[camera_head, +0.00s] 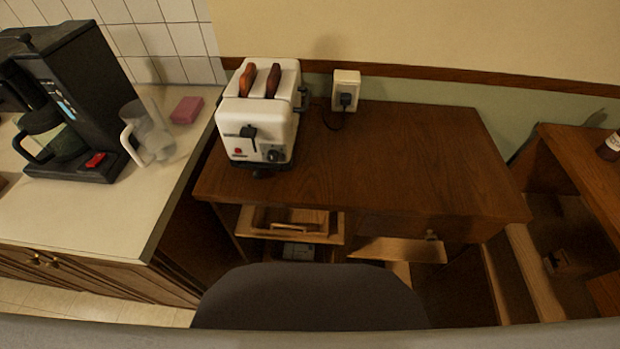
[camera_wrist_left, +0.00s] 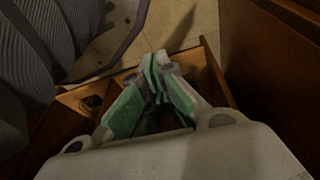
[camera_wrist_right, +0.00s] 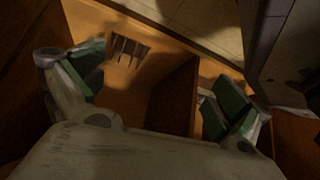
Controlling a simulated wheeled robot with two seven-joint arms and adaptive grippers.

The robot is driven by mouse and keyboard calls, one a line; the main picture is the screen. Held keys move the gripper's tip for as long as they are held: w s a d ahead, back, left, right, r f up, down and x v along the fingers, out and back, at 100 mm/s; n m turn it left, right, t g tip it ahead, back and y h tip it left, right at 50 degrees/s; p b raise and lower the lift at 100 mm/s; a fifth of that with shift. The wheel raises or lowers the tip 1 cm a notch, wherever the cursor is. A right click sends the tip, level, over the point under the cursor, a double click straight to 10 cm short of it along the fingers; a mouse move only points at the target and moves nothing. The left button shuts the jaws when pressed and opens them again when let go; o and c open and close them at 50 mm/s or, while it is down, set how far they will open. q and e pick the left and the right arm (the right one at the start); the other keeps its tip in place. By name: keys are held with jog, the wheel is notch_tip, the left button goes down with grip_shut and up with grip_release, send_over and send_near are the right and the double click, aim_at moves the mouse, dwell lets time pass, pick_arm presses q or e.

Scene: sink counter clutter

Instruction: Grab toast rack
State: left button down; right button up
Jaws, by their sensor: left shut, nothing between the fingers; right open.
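A small barred object (camera_wrist_right: 128,48) that looks like the toast rack lies in an open wooden drawer (camera_wrist_right: 182,90) in the right wrist view. It is dim, so I cannot be sure of it. My right gripper (camera_wrist_right: 150,90) is open, its green-padded fingers wide apart, with the barred object beyond the left finger and apart from it. My left gripper (camera_wrist_left: 156,68) is shut and empty above a wooden drawer or compartment (camera_wrist_left: 212,70) in the left wrist view. Neither gripper can be made out clearly in the head view.
A white toaster (camera_head: 258,118) with two toast slices stands on the wooden counter (camera_head: 400,150). Open drawers (camera_head: 335,228) jut out below it. A coffee machine (camera_head: 70,100), glass jug (camera_head: 150,140) and pink sponge (camera_head: 187,110) are at left. The counter's right side is clear.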

pick_arm(q)
jog(key=w+d+r+t+h+b, duration=0.2)
jog(key=w+d+r+b, duration=0.3)
jog(key=b, duration=1.6)
notch_tip(320, 180, up, 2)
jog(key=shift+w+r, duration=0.15)
jog(key=shift+w, duration=1.05)
pick_arm(e)
jog(key=w+d+f+m+t+h, duration=0.1)
jog(key=w+d+f+t, duration=0.1)
jog(key=w+f, duration=0.3)
jog(key=w+d+f+m+t+h, duration=0.1)
jog(key=w+d+f+t, duration=0.1)
jog(key=w+f+t, duration=0.2)
jog(key=x, duration=0.4)
pick_arm(q)
jog(key=shift+d, duration=0.1)
pick_arm(e)
jog(key=shift+r, duration=0.15)
jog(key=shift+w, duration=0.15)
